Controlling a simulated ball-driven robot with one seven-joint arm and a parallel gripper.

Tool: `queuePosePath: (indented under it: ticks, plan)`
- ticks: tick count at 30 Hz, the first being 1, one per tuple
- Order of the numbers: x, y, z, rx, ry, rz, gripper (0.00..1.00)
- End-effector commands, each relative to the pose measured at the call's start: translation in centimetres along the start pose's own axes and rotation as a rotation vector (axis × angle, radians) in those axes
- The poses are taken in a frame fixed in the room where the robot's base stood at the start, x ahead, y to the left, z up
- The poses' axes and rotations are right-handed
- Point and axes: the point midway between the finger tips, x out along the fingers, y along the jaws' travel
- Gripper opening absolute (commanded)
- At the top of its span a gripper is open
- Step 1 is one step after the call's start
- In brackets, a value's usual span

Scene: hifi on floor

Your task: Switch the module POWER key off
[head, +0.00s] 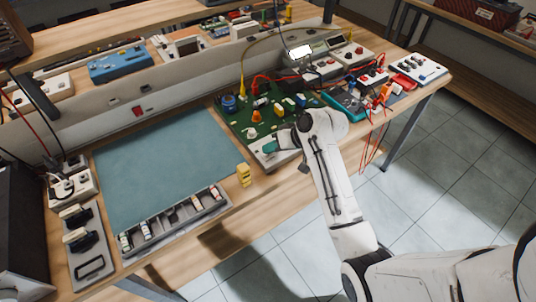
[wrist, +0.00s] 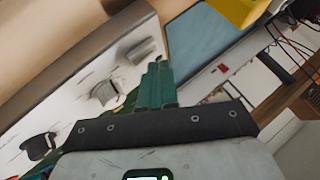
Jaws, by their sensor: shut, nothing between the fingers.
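The green module board (head: 240,121) lies on the bench in the head view, with coloured parts on it and a pale panel at its front edge. My gripper (head: 270,147) is over that front edge, its green fingers together. In the wrist view my gripper (wrist: 157,75) is shut and empty, pointing past a white panel (wrist: 75,90). Grey and dark knob-like keys stand on this panel: one grey key (wrist: 105,92) left of the fingers and a dark one (wrist: 40,146) lower left. I cannot read labels, so which is POWER, its position, and any contact are unclear.
A blue-green mat (head: 160,160) lies left of the board. A yellow block (head: 244,175) stands near the bench front, by a grey tray (head: 172,217) with small parts. Red leads and instruments (head: 345,100) crowd the right. A shelf runs along the back.

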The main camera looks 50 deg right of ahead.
Motion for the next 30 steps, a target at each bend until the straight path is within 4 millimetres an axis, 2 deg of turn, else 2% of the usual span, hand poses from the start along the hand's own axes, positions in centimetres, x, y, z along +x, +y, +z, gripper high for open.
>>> queuePosePath:
  ticks: [30]
  plan:
    - [0.62,0.43,0.46,-0.001,0.000,0.000,0.00]
